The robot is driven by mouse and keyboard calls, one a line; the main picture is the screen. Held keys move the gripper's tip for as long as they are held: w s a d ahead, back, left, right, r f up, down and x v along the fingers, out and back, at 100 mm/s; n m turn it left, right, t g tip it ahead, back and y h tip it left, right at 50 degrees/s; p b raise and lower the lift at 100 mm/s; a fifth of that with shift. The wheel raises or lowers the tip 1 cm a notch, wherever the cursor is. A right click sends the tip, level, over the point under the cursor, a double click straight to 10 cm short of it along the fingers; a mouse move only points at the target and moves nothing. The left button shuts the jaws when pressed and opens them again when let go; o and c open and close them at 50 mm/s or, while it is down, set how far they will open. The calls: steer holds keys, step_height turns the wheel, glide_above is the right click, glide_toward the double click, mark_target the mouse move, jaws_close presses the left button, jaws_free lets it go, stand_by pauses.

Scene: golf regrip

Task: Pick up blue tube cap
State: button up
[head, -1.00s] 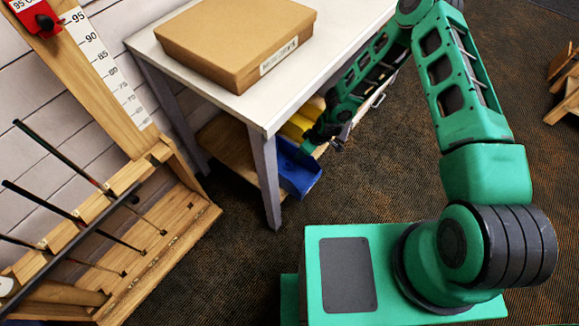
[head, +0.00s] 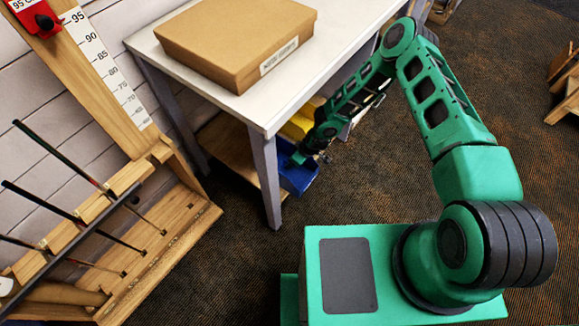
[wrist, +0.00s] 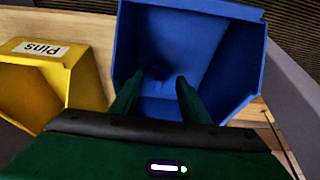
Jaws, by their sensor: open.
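In the wrist view, a small dark shape (wrist: 158,72), which may be the blue tube cap, sits inside the blue bin (wrist: 225,50). It blends with the shaded blue floor, so I cannot make out its outline. My gripper (wrist: 155,88) is open, its two green fingers reaching into the bin on the near side of that shape, with nothing between them. In the head view my gripper (head: 297,157) is at the blue bin (head: 300,182) under the white table. The cap cannot be made out there.
A yellow bin (wrist: 35,85) labelled "Pins" stands left of the blue bin on a wooden shelf (wrist: 85,30). The white table (head: 225,97) with a cardboard box (head: 225,40) is above, its grey leg (head: 267,180) close to the bins. A wooden club rack (head: 165,225) stands left.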

mark_target(286, 163)
steer(key=shift+x, duration=2.1)
steer(key=c, duration=0.4)
